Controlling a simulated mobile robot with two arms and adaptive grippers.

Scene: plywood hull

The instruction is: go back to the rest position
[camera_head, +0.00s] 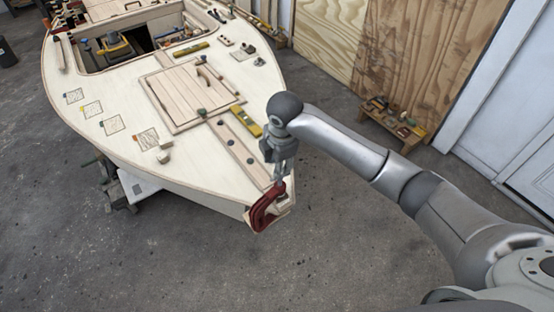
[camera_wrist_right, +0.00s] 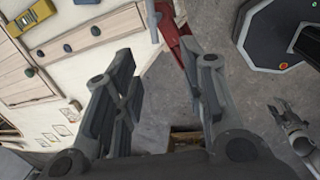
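My right arm comes in from the right in the head view. Its gripper (camera_head: 281,170) points down just above a red clamp (camera_head: 264,208) at the bow tip of the plywood hull (camera_head: 150,158). In the right wrist view my right gripper (camera_wrist_right: 165,68) has its fingers spread wide with nothing between the pads. The red clamp (camera_wrist_right: 174,42) shows just beyond the fingertips; I cannot tell whether they touch it. A small grey gripper-like part (camera_wrist_right: 290,128) at the right edge of the wrist view looks like my left gripper; its opening is unclear.
A wooden hatch (camera_head: 190,93), yellow level (camera_head: 248,124) and several sandpaper squares (camera_head: 92,109) lie on the deck. A low bench (camera_head: 394,122) with small items stands by the plywood sheets (camera_head: 400,60). The grey floor (camera_head: 190,265) in front of the bow is clear.

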